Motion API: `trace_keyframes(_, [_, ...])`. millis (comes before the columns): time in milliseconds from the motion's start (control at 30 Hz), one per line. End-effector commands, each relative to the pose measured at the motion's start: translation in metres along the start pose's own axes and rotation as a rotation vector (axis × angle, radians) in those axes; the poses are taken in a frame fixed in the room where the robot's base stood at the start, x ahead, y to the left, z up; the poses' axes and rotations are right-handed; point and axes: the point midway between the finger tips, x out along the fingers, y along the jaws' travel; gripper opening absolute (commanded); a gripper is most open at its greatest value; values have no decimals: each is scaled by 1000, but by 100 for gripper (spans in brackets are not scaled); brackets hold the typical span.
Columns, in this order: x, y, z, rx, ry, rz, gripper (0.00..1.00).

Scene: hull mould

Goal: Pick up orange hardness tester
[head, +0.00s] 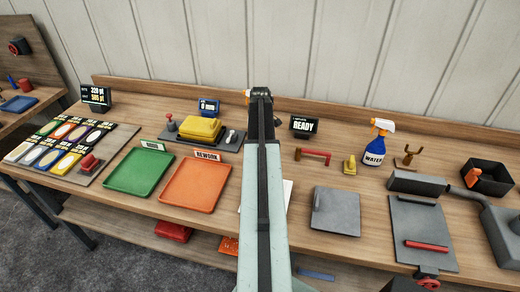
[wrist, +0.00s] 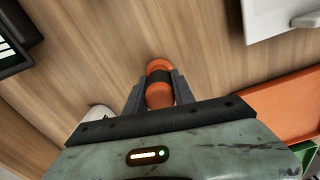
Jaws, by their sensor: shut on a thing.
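The orange hardness tester (wrist: 159,66) shows in the wrist view as a rounded orange body with a dark band around its middle. My gripper (wrist: 159,82) is shut on it, with one grey finger on each side. The tester's near end is partly hidden by my gripper's body. I cannot tell whether it touches the wooden bench or is held just above it. In the head view my arm hides most of the gripper (head: 262,93) and the tester. A small orange bit shows just left of the arm's end there, but I cannot tell what it belongs to.
An orange tray (head: 195,187) and a green tray (head: 139,172) lie left of my arm on the bench. A READY display (head: 304,125), red handle (head: 313,155), yellow item (head: 350,165) and WATER spray bottle (head: 375,147) stand right. Grey plates lie nearer the front.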

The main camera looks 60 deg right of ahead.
Motion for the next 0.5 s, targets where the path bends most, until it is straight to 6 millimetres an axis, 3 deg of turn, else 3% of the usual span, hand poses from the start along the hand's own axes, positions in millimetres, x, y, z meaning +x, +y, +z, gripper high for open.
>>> trace_keyframes(233, [-7, 0, 0, 0, 0, 0, 0])
trace_keyframes(500, [-40, 0, -1, -1, 0, 0, 0])
